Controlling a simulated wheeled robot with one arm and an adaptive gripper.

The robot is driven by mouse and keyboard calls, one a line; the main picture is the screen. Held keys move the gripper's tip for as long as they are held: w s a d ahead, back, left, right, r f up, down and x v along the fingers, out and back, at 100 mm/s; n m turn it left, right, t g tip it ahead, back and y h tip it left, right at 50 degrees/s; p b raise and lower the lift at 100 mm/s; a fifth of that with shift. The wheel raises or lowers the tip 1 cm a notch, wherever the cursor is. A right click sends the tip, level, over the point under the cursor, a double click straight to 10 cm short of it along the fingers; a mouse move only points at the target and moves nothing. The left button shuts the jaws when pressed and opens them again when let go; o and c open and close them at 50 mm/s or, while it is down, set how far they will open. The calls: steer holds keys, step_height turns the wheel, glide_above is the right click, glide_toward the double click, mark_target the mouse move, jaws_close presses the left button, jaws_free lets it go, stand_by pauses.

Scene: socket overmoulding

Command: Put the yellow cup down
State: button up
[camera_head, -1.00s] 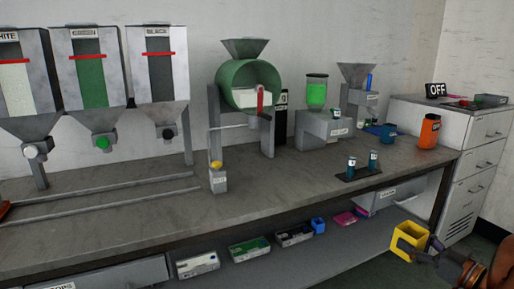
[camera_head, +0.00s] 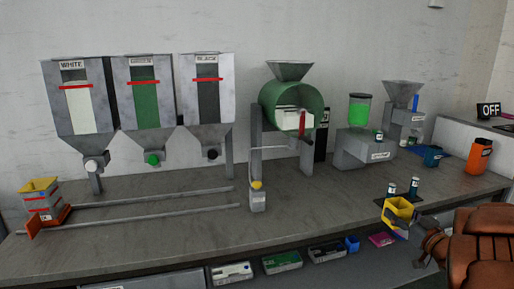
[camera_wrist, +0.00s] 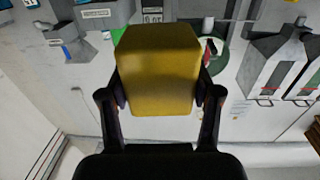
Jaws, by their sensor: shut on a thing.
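The yellow cup (camera_head: 398,212) is an open-topped square cup at the right of the head view, in front of the bench's front edge. My gripper (camera_head: 416,238) is shut on it. In the wrist view the cup (camera_wrist: 158,68) fills the middle, held between the two fingers of my gripper (camera_wrist: 160,100). Its inside is mostly out of sight in the head view. I cannot tell exactly how far it is from the bench edge.
The grey bench (camera_head: 330,205) has clear room in its middle front. Hoppers (camera_head: 145,95) and a green drum (camera_head: 292,105) line the back.

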steer(key=w+a+r+m+h+p, duration=0.1)
steer(key=w+a+r+h+p, duration=0.1)
steer(key=w+a+r+p, duration=0.8)
steer(key=w+a+r, duration=0.1)
steer(key=a, duration=0.6)
steer(key=w+a+r+p, duration=0.2)
steer(key=w+a+r, duration=0.1)
steer(key=a, duration=0.6)
steer(key=shift+a+r+m+h, duration=0.15)
steer(key=shift+r+m+h, duration=0.25)
steer(key=shift+r, duration=0.35)
